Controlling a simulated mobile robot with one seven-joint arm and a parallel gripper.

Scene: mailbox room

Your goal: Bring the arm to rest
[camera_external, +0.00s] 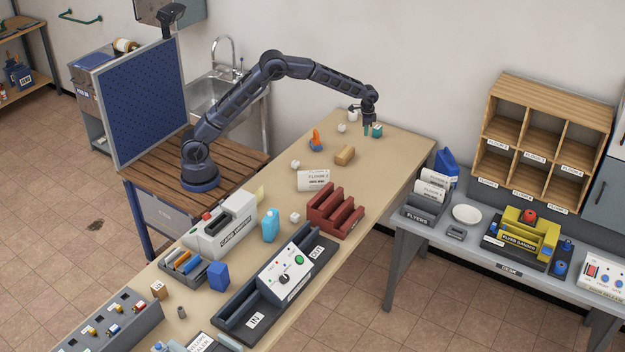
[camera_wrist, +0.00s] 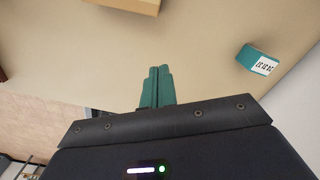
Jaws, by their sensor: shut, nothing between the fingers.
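My gripper (camera_external: 367,127) is at the far end of the long beige table (camera_external: 385,165), with my arm stretched out from its mount on the wooden-slatted stand. In the wrist view its teal fingers (camera_wrist: 157,87) are together with nothing between them. A small teal block with a white printed label (camera_wrist: 260,60) lies on the table to the right of the fingers, apart from them. The same teal block (camera_external: 376,131) shows beside the fingers in the external view.
A tan block (camera_external: 345,156), an orange item (camera_external: 316,140) and small white cubes (camera_external: 295,165) lie near the arm. A red rack (camera_external: 335,212) and a card writer (camera_external: 222,228) stand nearer. A wooden pigeonhole shelf (camera_external: 545,130) stands right.

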